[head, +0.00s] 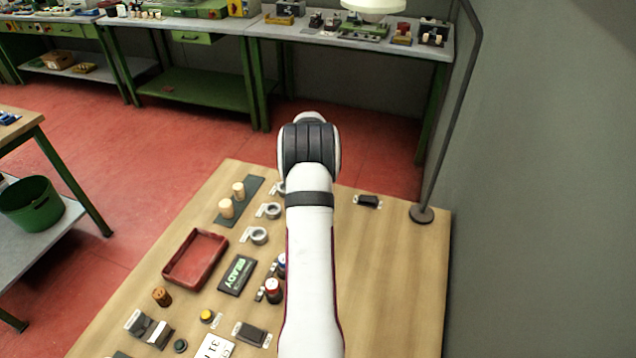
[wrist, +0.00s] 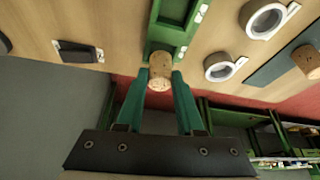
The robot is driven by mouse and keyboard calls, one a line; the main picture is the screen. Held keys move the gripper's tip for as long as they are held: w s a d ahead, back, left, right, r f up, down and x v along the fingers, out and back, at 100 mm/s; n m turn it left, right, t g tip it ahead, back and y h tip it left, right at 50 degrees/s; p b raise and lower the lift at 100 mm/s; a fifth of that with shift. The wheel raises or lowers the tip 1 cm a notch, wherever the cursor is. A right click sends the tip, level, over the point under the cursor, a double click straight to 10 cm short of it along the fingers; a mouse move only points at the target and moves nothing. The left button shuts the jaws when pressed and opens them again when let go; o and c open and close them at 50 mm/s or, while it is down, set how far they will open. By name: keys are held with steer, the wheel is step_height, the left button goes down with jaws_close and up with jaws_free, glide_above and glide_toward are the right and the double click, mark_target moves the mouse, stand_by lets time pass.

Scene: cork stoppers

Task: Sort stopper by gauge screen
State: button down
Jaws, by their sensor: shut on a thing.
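My gripper (wrist: 160,78) has two green fingers shut on a tan cork stopper (wrist: 159,70) in the wrist view. The stopper is at the near end of a green tray-like piece (wrist: 178,22) with white labels along one side; I cannot tell whether it touches it. Grey rings (wrist: 222,66) with white tags lie to the right. Another cork (wrist: 306,60) stands on a dark strip (wrist: 270,66). In the head view, my arm hides the gripper and the held stopper. Two corks (head: 226,208) stand on the dark strip (head: 246,202), beside several grey rings (head: 259,236).
An empty red tray (head: 180,275) and a READY display (head: 238,275) are left of my arm. A brown cylinder (head: 161,296) and a yellow button (head: 207,316) are nearer. The right tabletop is mostly clear.

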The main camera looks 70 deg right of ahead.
steer(key=shift+f, duration=1.2)
stand_by(0.9)
steer(key=shift+c, duration=2.3)
jaws_free()
steer(key=v, duration=1.5)
steer(key=shift+r, duration=0.4)
